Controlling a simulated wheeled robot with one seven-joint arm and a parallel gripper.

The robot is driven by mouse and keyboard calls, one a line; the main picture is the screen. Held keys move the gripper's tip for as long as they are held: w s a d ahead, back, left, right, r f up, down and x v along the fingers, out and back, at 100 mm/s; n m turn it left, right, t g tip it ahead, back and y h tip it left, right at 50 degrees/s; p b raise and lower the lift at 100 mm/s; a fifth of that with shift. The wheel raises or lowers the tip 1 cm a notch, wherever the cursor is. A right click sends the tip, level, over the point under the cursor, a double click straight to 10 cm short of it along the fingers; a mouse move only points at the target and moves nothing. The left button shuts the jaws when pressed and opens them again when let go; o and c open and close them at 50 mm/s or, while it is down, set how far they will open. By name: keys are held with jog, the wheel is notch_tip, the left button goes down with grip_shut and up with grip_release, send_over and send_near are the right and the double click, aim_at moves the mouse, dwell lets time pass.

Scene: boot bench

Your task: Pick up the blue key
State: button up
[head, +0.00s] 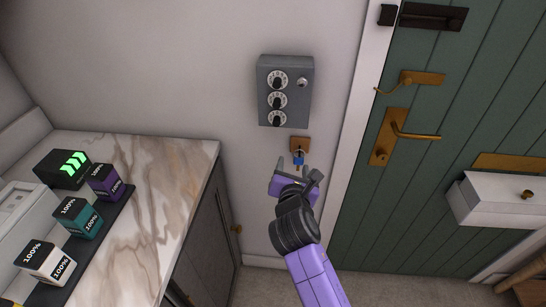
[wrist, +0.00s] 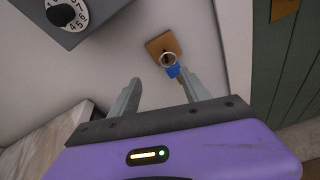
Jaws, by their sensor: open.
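The blue key (head: 298,160) hangs at a small wooden plaque (head: 300,145) on the white wall, below the grey dial box. In the wrist view the blue key (wrist: 174,71) hangs from a metal ring under the plaque (wrist: 163,47). My gripper (head: 293,172) is just below the key in the head view. In the wrist view my gripper (wrist: 158,86) has its two fingers apart with nothing between them. The key shows beyond the fingertips, nearer the right finger; I cannot tell whether they touch.
A grey box with several dials (head: 285,91) is on the wall above. A green door (head: 432,175) with brass handles is to the right, with a white drawer-like box (head: 490,203). A marble counter (head: 170,170) with labelled cubes is to the left.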

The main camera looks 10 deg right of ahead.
aim_at(299, 159)
jog(key=shift+w+d+f+n+g+h, duration=0.15)
jog(key=shift+w+d+f+n, duration=0.4)
jog(key=shift+w, duration=0.5)
jog(key=shift+w+d+f+n+g+h, duration=0.1)
jog(key=shift+w+d+f+n, duration=0.3)
jog(key=shift+w+d+f, duration=0.45)
jog(key=shift+w+d+f+n+g+h, duration=0.15)
jog(key=shift+w+d+f+n, duration=0.35)
jog(key=shift+w, duration=0.7)
jog(key=shift+a, duration=0.1)
grip_shut()
